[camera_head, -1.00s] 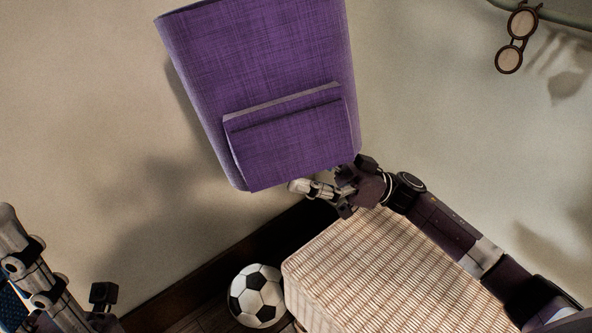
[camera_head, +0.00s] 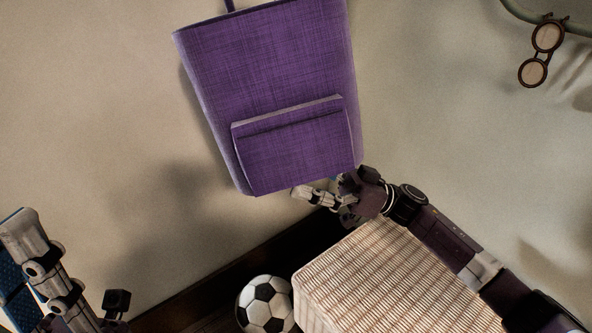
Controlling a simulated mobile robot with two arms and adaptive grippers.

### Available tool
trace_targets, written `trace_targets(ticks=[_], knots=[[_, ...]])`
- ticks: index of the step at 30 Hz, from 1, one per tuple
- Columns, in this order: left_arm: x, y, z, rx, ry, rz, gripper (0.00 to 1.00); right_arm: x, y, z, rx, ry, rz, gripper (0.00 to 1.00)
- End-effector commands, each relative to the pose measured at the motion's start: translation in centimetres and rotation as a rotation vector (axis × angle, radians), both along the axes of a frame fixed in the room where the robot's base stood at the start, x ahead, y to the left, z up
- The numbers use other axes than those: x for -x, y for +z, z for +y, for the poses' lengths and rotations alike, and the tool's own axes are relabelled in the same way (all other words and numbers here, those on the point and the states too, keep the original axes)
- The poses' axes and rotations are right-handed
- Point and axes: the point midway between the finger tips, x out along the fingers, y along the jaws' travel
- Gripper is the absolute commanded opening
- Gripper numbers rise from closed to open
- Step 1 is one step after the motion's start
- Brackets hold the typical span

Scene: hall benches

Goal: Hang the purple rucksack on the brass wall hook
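The purple rucksack (camera_head: 290,75) is upright and slightly tilted in front of the wall, at the top middle. Its front pocket faces me, and a thin strap (camera_head: 229,5) rises from its top out of the picture. The brass hook is not in view. My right gripper (camera_head: 332,196) is at the rucksack's lower right corner; a pale finger shows just below its bottom edge. The rucksack partly hides this gripper, so its grip is unclear. My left gripper (camera_head: 85,290) is low at the left, away from the rucksack and partly cut off; its opening is unclear.
A woven wicker box (camera_head: 385,275) stands below my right arm. A black-and-white football (camera_head: 266,303) lies beside it on the dark floor. Round spectacles (camera_head: 541,50) hang from a greenish rail (camera_head: 550,18) at the top right. The wall between rucksack and spectacles is bare.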

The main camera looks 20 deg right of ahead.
Motion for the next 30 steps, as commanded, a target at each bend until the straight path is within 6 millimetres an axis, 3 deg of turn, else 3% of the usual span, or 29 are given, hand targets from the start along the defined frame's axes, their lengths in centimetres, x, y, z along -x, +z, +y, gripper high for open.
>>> trace_targets(ticks=[11,12,15,25,30], knots=[[0.0,0.0,0.0,0.000,0.000,0.000,0.22,0.0,0.2,0.0,-0.002,0.000,-0.002,0.35],[0.0,0.0,0.0,0.000,0.000,0.000,0.22,0.0,0.2,0.0,-0.002,0.000,-0.002,0.91],[0.0,0.0,0.0,0.000,0.000,0.000,0.22,0.0,0.1,0.0,-0.002,0.000,-0.002,1.00],[0.0,0.0,0.0,0.000,0.000,0.000,0.22,0.1,-0.3,-0.3,0.002,0.000,0.002,1.00],[0.0,0.0,0.0,0.000,0.000,0.000,0.22,0.5,-1.2,-2.5,0.004,-0.003,0.004,1.00]])
